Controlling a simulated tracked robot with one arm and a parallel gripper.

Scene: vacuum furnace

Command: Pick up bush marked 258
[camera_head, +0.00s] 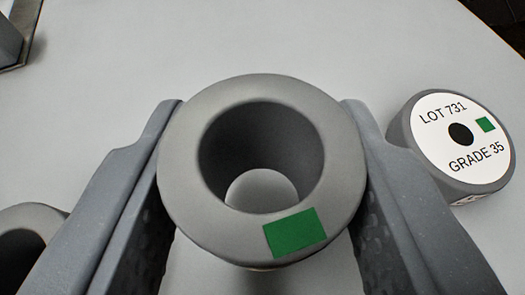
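A dark grey ring-shaped bush (178,150) with a wide open bore stands in the middle of the view. A green square patch is on its near rim. No number 258 is readable on it; its side wall is mostly hidden. My gripper (262,140) has one finger on each side of this bush. Both fingers meet its outer wall with no visible gap, so it looks shut on it. A pale surface shows through the bore. I cannot tell whether the bush is clear of the table.
A second grey bush (456,140) lies to the right, its white face reading LOT 731, GRADE 35, close to my right finger. Part of another grey ring (40,218) shows at lower left. A metal edged object (18,30) is at upper left. The light grey table (300,45) is clear behind.

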